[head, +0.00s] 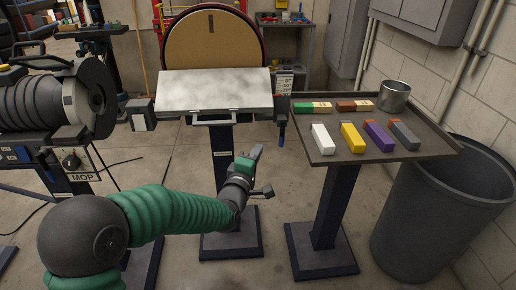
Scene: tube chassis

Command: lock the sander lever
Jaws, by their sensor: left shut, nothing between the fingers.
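The sander stands at the back centre, with a round tan disc (205,42) behind a tilted grey-white table (214,90) on a dark post. A bar handle (214,121) sits under the table's front edge. A small dark blue lever-like part (282,128) hangs at the table's right side, below a label; whether it is locked I cannot tell. My left gripper (262,171) is shut and empty, in front of the sander post, below and left of that part, apart from it. My right gripper is out of view.
A dark tray stand (410,156) at the right holds coloured blocks and a metal cup (394,96). A large grey bin (440,208) stands beside it. A dark machine (45,105) is at the left. Open floor lies between the sander post and tray stand.

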